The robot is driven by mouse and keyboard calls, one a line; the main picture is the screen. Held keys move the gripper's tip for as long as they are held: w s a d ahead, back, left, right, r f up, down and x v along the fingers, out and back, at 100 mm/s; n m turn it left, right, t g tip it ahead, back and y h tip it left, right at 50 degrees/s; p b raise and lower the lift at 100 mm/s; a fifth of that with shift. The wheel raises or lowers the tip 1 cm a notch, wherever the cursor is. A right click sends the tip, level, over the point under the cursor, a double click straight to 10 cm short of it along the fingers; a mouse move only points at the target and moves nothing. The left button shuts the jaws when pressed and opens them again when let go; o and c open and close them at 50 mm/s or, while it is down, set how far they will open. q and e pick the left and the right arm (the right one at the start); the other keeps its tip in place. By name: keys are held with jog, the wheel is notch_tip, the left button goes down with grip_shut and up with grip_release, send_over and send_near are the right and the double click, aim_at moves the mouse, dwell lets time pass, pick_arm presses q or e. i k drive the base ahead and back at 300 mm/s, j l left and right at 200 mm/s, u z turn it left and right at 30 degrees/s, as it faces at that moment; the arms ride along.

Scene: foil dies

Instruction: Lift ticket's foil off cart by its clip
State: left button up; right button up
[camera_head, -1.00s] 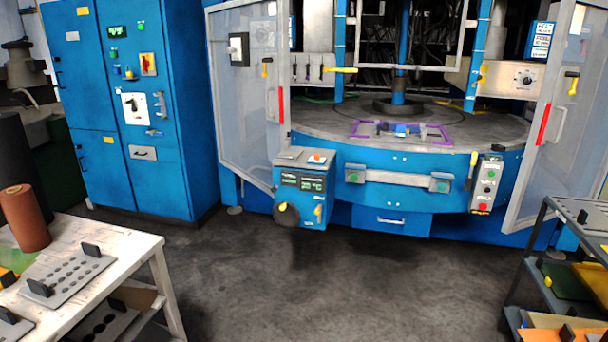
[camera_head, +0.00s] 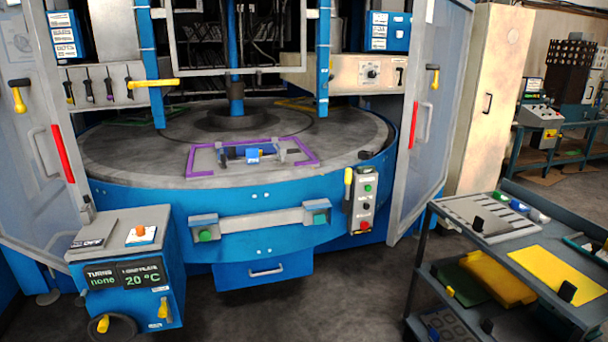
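The dark grey cart (camera_head: 520,275) stands at the right. On its top shelf lies a flat yellow sheet (camera_head: 550,268) with a black clip (camera_head: 567,291) at its near edge. Behind it lies a grey slotted plate (camera_head: 505,217) with a black clip (camera_head: 478,224) at its left side. On the lower shelf lie a green sheet (camera_head: 466,281) and a yellow-orange one (camera_head: 497,280). I cannot pick out a ticket or read which foil it names. Neither of my grippers is in view.
The blue press has a round grey table (camera_head: 125,150) holding a purple frame (camera_head: 304,148) and a small blue block (camera_head: 254,154). Its right door (camera_head: 425,120) stands open near the cart. A console (camera_head: 125,265) stands at left. Dark floor (camera_head: 350,290) is clear between.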

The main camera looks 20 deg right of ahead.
aim_at(572, 286)
jog(key=i+z, duration=0.7)
jog(key=z, duration=0.15)
jog(key=i+j+z, duration=0.25)
jog(key=z, duration=0.15)
jog(key=i+z, duration=0.2)
jog(key=z, duration=0.25)
jog(key=i+z, duration=0.2)
jog(key=z, duration=0.25)
jog(key=i+j+z, duration=0.1)
jog(key=z, duration=0.35)
jog(key=i+j+z, duration=0.25)
jog(key=z, duration=1.8)
